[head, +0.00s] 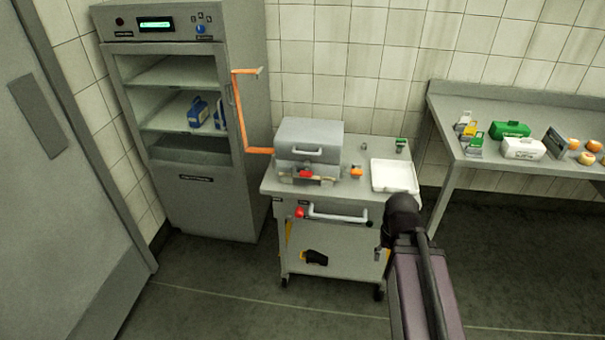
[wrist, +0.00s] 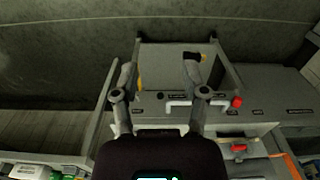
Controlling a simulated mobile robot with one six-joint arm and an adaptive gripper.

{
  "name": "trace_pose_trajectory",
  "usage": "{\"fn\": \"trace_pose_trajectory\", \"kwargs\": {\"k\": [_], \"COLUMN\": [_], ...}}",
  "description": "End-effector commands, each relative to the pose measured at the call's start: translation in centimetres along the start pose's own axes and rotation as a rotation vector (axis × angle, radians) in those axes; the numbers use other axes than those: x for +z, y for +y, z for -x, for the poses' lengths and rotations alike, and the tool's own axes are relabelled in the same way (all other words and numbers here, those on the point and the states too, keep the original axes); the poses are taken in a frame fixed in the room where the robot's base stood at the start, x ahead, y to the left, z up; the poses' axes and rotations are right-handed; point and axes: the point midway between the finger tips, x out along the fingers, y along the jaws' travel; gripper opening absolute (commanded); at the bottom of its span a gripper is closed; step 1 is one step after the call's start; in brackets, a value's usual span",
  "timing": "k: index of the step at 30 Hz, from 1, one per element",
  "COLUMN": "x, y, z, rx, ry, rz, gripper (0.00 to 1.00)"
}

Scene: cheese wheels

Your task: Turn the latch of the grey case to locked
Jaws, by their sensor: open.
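The grey case (head: 320,132) sits closed on the left part of the metal cart top, with a pale handle on its front. A small red latch (head: 305,174) is low on the case front. The red latch also shows in the wrist view (wrist: 238,148), at the lower right. Its turned position is too small to tell. My gripper (wrist: 158,68) is open and empty, its fingers apart above the cart's front side, away from the latch. In the head view my arm comes in at the lower right; the gripper's fingers cannot be made out there.
The cart (head: 345,202) carries a white tray (head: 395,175) and small items. Its front has a pale bar handle (head: 335,215) and a red knob (head: 299,212). A cabinet (head: 185,205) with an orange handle (head: 238,110) stands left; a metal table (head: 540,172) stands right. Floor in front is clear.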

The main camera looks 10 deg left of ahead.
Motion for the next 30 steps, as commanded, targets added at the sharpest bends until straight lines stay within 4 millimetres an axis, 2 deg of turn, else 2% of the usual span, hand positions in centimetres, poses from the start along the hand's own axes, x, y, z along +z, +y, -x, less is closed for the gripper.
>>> {"fn": "trace_pose_trajectory", "kwargs": {"k": [9, 10, 12, 14, 19, 23, 30], "x": [0.0, 0.0, 0.0, -0.2, -1.4, -3.5, -9.3], "y": [0.0, 0.0, 0.0, 0.0, 0.2, 0.6, 0.2], "z": [0.0, 0.0, -0.1, -0.2, -1.4, -2.9, -5.7], "rx": [0.000, 0.000, 0.002, 0.006, 0.056, 0.144, 0.414], "ry": [0.000, 0.000, 0.001, 0.005, 0.037, 0.088, 0.208], "rz": [0.000, 0.000, 0.002, 0.009, 0.073, 0.181, 0.531], "gripper": [0.57, 0.63, 0.84, 1.00, 1.00, 1.00, 1.00]}}
